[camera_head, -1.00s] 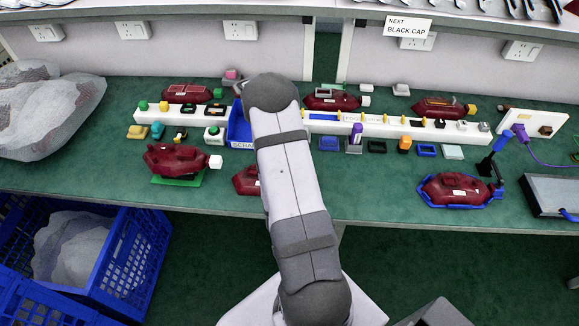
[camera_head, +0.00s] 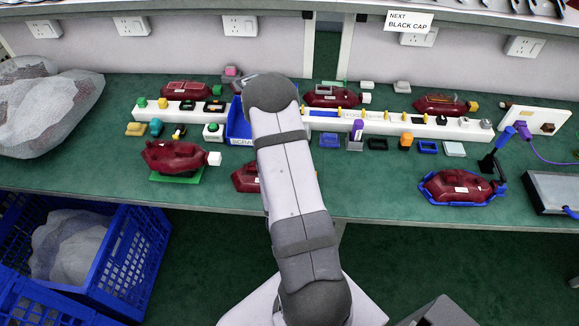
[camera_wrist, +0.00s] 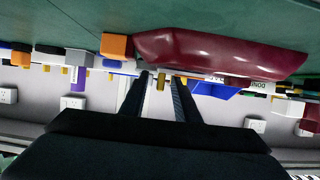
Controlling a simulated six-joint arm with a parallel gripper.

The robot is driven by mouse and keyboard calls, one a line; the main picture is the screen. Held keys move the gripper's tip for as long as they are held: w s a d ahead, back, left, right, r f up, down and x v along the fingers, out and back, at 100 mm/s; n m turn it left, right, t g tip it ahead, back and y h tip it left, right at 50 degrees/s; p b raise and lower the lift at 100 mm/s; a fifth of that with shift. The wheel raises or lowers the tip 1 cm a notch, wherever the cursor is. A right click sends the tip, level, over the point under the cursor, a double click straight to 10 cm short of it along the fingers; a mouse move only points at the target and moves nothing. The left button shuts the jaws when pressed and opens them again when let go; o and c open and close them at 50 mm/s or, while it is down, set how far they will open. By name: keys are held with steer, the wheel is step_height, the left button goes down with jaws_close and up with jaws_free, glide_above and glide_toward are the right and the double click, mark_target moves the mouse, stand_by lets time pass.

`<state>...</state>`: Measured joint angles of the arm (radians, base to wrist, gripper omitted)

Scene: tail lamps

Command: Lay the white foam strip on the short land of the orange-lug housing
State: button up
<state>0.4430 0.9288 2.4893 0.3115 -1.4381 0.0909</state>
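A maroon housing with an orange lug (camera_head: 473,106) stands at the back right in the head view; its housing body (camera_head: 440,104) shows a tan strip on top. I cannot pick out the white foam strip for sure; a pale flat pad (camera_head: 454,149) lies in front of the white rail. My gripper (camera_wrist: 162,88) shows in the wrist view as two dark fingers set apart, with nothing visibly held. A small yellow peg shows in line with the gap. A maroon housing (camera_wrist: 220,52) is close by the fingers. My arm hides the gripper in the head view.
Other maroon housings stand on the green bench, one with a white lug (camera_head: 214,158) at front left and one in a blue cradle (camera_head: 457,200). White rails (camera_head: 390,128) hold small parts. A blue scrap bin (camera_head: 238,125) is beside my arm. Bare bench lies at front right centre.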

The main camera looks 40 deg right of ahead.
steer(key=shift+r, duration=0.15)
steer(key=shift+r, duration=0.55)
step_height(320, 180, up, 9)
steer(key=p, duration=0.6)
steer(key=shift+f, duration=0.2)
steer(key=shift+w, duration=0.1)
steer(key=w+a+n+g+y, duration=0.1)
steer(key=a+n+g+y, duration=0.45)
steer(key=a, duration=1.05)
steer(key=s+a+r+n+g+y, duration=0.1)
steer(key=s+a+r+g+y, duration=0.1)
steer(key=s+a, duration=0.2)
steer(key=s+a+r+n+g+y, duration=0.2)
steer(key=s+a, duration=0.3)
steer(key=s, duration=0.5)
steer(key=shift+s+r, duration=0.35)
steer(key=shift+r, duration=0.35)
